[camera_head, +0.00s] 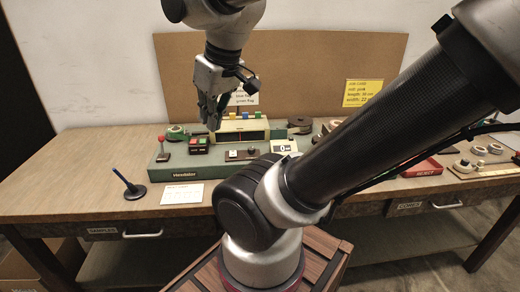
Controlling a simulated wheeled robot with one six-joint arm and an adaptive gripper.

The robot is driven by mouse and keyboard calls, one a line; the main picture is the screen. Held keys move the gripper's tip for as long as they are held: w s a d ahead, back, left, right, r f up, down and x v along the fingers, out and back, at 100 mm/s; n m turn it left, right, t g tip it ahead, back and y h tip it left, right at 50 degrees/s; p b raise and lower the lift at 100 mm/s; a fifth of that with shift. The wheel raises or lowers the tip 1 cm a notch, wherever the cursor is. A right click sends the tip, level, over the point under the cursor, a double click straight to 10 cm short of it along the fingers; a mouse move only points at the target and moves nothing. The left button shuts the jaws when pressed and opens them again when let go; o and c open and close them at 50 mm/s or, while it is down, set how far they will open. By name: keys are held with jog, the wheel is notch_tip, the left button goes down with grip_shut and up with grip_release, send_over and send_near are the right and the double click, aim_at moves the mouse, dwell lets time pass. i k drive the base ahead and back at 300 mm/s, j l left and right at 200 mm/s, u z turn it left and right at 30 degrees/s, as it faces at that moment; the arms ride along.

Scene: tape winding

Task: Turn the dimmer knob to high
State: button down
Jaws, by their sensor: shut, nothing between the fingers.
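My gripper (212,126) is shut and empty, pointing down.
A red-topped lever (162,146) stands on the machine's left. A blue pen in a black stand (131,188) and a white card (182,193) are on the wooden table (70,190) in front. A red reject tray (424,168) lies to the right. My forearm hides part of the table.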

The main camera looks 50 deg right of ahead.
aim_at(251, 151)
jog(key=z, duration=1.1)
